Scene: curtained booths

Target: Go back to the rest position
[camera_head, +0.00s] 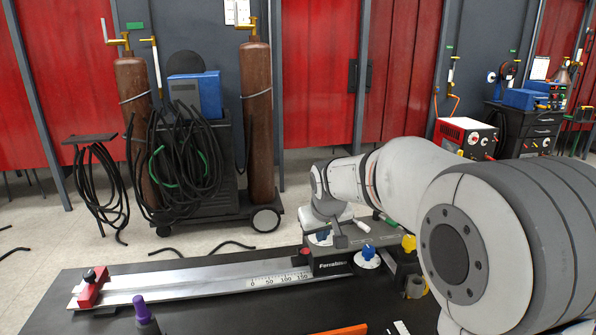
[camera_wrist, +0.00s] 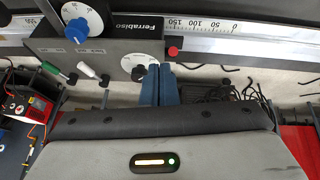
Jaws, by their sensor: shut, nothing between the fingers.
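My gripper (camera_wrist: 160,70) shows in the wrist view as two blue fingers side by side with no gap between them, and nothing is held. Beyond the fingertips is a dark machine head marked Ferrabiso (camera_wrist: 110,45), with a blue-knobbed dial (camera_wrist: 80,22) and a dark-knobbed dial. In the head view my arm reaches in from the right over the bench, its wrist above the Ferrabiso machine (camera_head: 330,264). The fingertips are hard to make out there. I cannot tell whether they touch the machine.
A graduated metal rail (camera_head: 215,282) with a red end stop (camera_head: 91,287) runs left along the dark bench (camera_head: 60,320). A purple-topped bottle (camera_head: 145,315) and an orange bar (camera_head: 345,330) are at the front. A cart with gas cylinders (camera_head: 258,120) stands behind; red curtains (camera_head: 320,70) hang beyond.

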